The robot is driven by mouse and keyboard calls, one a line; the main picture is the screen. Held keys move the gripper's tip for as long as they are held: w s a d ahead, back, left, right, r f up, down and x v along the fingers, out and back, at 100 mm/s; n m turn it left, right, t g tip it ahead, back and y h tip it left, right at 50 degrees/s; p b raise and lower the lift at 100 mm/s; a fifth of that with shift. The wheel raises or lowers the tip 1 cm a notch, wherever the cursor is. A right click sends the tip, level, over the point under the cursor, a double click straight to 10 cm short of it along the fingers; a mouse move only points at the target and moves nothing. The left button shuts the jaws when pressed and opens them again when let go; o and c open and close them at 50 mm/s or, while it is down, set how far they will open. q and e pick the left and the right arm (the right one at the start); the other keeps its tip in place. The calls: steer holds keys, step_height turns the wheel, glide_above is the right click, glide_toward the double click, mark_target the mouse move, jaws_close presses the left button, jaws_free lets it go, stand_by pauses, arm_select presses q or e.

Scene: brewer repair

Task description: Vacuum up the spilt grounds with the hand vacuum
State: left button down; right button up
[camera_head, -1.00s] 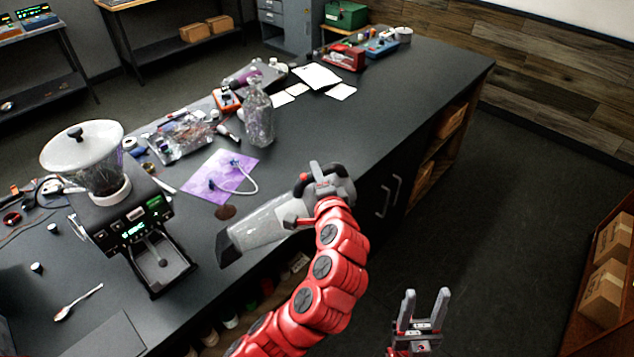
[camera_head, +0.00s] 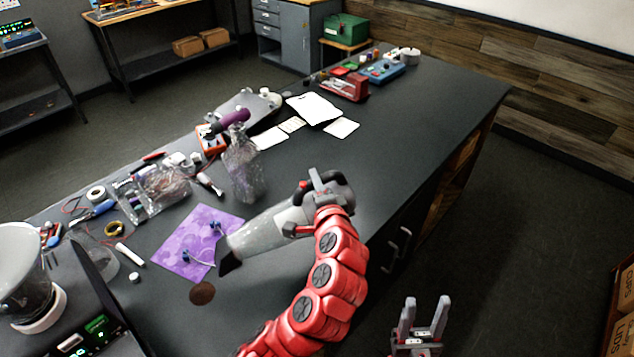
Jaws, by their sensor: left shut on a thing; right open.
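The hand vacuum (camera_head: 262,231) has a clear grey body, a dark nozzle and a dark grey handle. My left gripper (camera_head: 322,190) is shut on it at the handle end, above the front part of the workbench. The vacuum's nozzle (camera_head: 229,257) points left and down, over the lower right corner of the purple mat. The spilt grounds (camera_head: 202,293) form a small round brown patch on the dark bench top, just below and left of the nozzle and apart from it in the picture. My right gripper (camera_head: 424,318) is open and empty, off the bench's front side over the floor.
The purple mat (camera_head: 178,236) holds a thin hose with blue fittings. A clear bottle (camera_head: 243,172) stands behind the vacuum. The coffee grinder (camera_head: 28,280) is at the lower left. Several tools and a clear bag lie along the back edge. The bench's right half (camera_head: 430,120) is mostly bare.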

mark_target(311, 197)
arm_select(q)
steer(key=shift+s+a+f+b, duration=0.3)
steer(key=shift+s+f+b, duration=0.05)
steer(key=shift+f, duration=0.25)
steer(key=shift+a+f+b, duration=0.2)
steer(key=shift+f, duration=0.3)
steer(key=shift+a+f+b, duration=0.15)
steer(key=shift+f, duration=0.35)
steer(key=shift+s+a+f+b, duration=0.15)
steer(key=shift+a+f+b, duration=0.1)
steer(key=shift+f, duration=0.3)
steer(key=shift+s+a+f+b, duration=0.1)
steer(key=shift+a+f+b, duration=0.1)
steer(key=shift+f, duration=0.35)
steer(key=shift+s+a+f+b, duration=0.15)
steer(key=shift+a+f+b, duration=0.1)
steer(key=shift+f, duration=0.3)
steer(key=shift+s+a+f, duration=0.15)
steer(key=shift+s+a, duration=0.2)
steer(key=shift+a, duration=0.3)
steer(key=shift+s+a+f, duration=0.15)
steer(key=shift+s+a, duration=0.2)
steer(key=shift+a, duration=0.25)
steer(key=shift+r+p, duration=2.7)
steer(key=shift+r, duration=1.35)
steer(key=shift+s+f, duration=0.1)
steer(key=shift+f, duration=0.05)
